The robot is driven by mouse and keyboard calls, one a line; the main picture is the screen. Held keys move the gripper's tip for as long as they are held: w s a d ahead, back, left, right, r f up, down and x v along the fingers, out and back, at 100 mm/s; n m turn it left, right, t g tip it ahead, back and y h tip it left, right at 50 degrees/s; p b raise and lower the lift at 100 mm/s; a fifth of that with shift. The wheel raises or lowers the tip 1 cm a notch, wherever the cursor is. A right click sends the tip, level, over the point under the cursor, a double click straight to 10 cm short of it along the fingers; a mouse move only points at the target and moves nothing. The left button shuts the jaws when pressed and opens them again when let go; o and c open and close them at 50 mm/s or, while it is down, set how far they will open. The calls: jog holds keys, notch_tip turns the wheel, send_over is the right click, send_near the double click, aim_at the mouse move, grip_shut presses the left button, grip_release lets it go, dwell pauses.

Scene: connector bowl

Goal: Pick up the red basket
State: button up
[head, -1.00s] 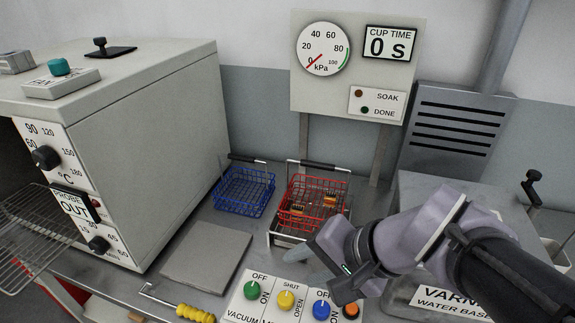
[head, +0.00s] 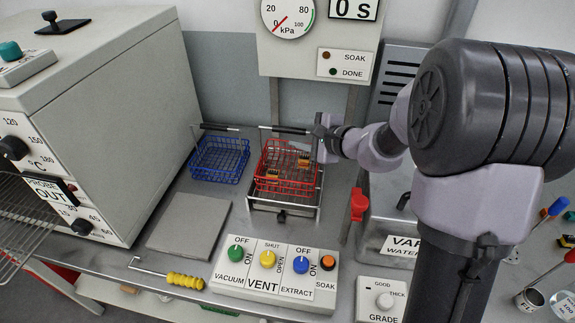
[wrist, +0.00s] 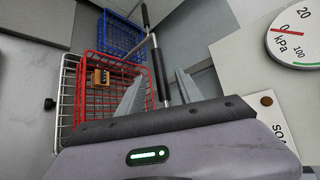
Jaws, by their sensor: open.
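The red basket (head: 270,181) is a wire basket with a black-gripped handle (head: 285,130) raised over its back edge. It sits in a silver wire rack (head: 285,208) and holds small orange-brown connectors (head: 304,162). My gripper (head: 318,140) is at the basket's back right, by the right end of the handle. In the wrist view, the open fingers (wrist: 158,98) have the handle's black grip (wrist: 157,72) running between them, with no visible closing on it. The red basket (wrist: 95,110) also shows at left there, partly hidden behind the gripper body.
A blue wire basket (head: 219,160) stands just left of the red one. A grey oven (head: 120,110) is further left. A control panel (head: 275,272) lies in front, and a varnish tank (head: 385,225) stands to the right. A flat grey plate (head: 188,225) lies front left.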

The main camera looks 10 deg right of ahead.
aim_at(287, 130)
jog(key=b+x, duration=0.1)
jog(key=x, duration=0.6)
jog(key=shift+w+a, duration=0.1)
jog(key=shift+a, duration=0.1)
jog(key=shift+r, duration=0.15)
grip_shut()
dwell(0.9)
